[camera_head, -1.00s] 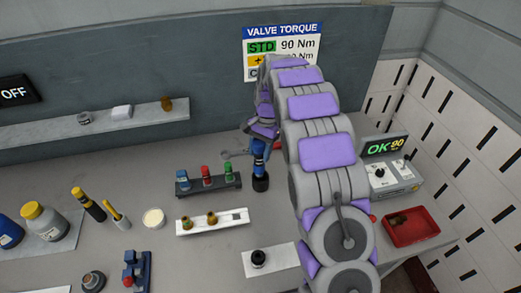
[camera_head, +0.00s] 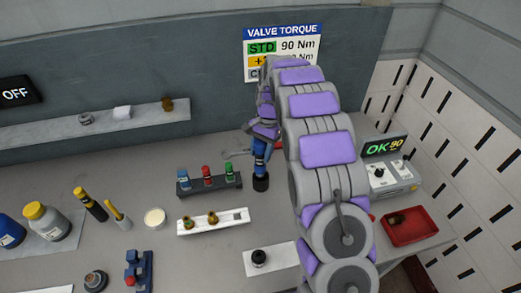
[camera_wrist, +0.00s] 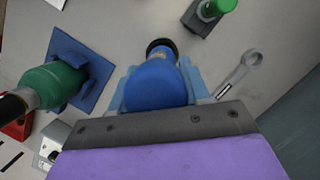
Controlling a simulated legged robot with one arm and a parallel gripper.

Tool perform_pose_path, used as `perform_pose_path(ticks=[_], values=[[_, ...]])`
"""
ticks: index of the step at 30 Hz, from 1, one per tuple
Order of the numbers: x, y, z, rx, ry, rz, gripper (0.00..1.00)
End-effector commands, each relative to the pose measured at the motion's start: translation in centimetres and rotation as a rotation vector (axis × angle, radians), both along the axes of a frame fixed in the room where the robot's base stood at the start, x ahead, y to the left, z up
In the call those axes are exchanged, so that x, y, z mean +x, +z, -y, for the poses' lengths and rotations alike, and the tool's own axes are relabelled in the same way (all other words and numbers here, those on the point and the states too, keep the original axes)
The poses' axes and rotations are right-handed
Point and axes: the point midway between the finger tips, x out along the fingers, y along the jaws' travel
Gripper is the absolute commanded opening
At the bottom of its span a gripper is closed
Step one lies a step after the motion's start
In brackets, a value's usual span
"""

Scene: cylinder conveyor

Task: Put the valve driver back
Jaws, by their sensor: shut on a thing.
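The blue valve driver (camera_head: 259,160) with a black lower end hangs roughly upright below my gripper (camera_head: 262,132), at the back middle of the bench. In the wrist view my gripper (camera_wrist: 158,88) is shut on the blue driver (camera_wrist: 153,80), with its light blue fingers on either side. The driver's black end (camera_wrist: 160,46) points away from the wrist. It is low over the bench; I cannot tell whether it touches the surface. My arm hides part of the bench to its right.
A dark rack (camera_head: 208,185) with blue, red and green pieces stands left of the driver. A grey wrench (camera_wrist: 237,72) lies beside it. A green cylinder (camera_wrist: 52,84) sits in a blue holder. A control box (camera_head: 392,178) reads OK 90, near a red tray (camera_head: 420,236).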

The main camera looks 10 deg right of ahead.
Motion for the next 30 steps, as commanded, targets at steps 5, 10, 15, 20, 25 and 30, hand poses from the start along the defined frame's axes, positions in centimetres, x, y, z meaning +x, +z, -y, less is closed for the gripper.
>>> perform_pose_path(ticks=[5, 10, 15, 20, 25, 30], values=[[0.0, 0.1, 0.0, 0.001, 0.000, 0.001, 0.00], [0.0, 0.0, 0.0, 0.001, 0.000, 0.001, 0.00], [0.0, -0.2, 0.0, 0.001, 0.000, 0.001, 0.00], [0.0, -0.5, 0.0, 0.001, 0.000, 0.001, 0.00], [0.0, -0.8, 0.0, 0.001, 0.000, -0.001, 0.00], [0.0, -1.2, 0.0, 0.001, 0.000, -0.001, 0.00]])
